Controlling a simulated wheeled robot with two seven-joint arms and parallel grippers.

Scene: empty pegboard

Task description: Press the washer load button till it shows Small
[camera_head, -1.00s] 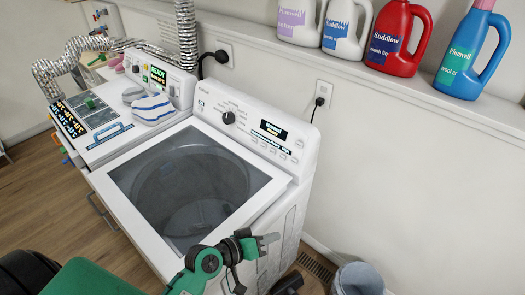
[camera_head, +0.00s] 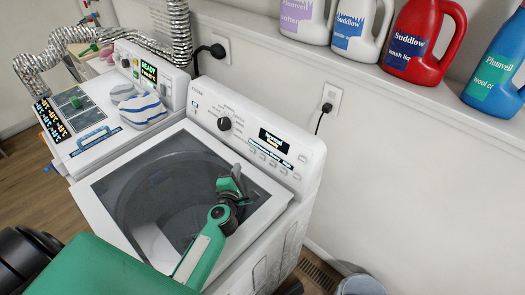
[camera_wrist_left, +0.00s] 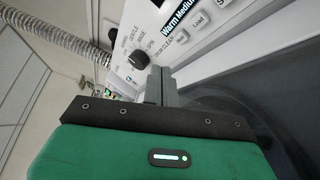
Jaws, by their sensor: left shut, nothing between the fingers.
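The white washer (camera_head: 262,222) stands in the middle, its glass lid shut. Its sloped control panel (camera_head: 300,150) has a dark knob (camera_head: 224,124), a lit display (camera_head: 273,139) and a row of small buttons. In the left wrist view the display (camera_wrist_left: 183,12) reads "Warm Medium", cut off at the top edge. A button labelled Load (camera_wrist_left: 197,19) sits beneath it. My left gripper (camera_head: 236,174) is shut and empty above the lid, in front of the panel. In the left wrist view its fingers (camera_wrist_left: 159,84) are together, below and left of the Load button, apart from it in the picture. My right gripper is not seen.
A second white machine (camera_head: 98,135) with a READY display, carrying a striped cloth item (camera_head: 146,109), stands at left. A foil duct (camera_head: 100,37) runs behind it. Several detergent bottles, one red (camera_head: 424,42), stand on the ledge (camera_head: 410,85).

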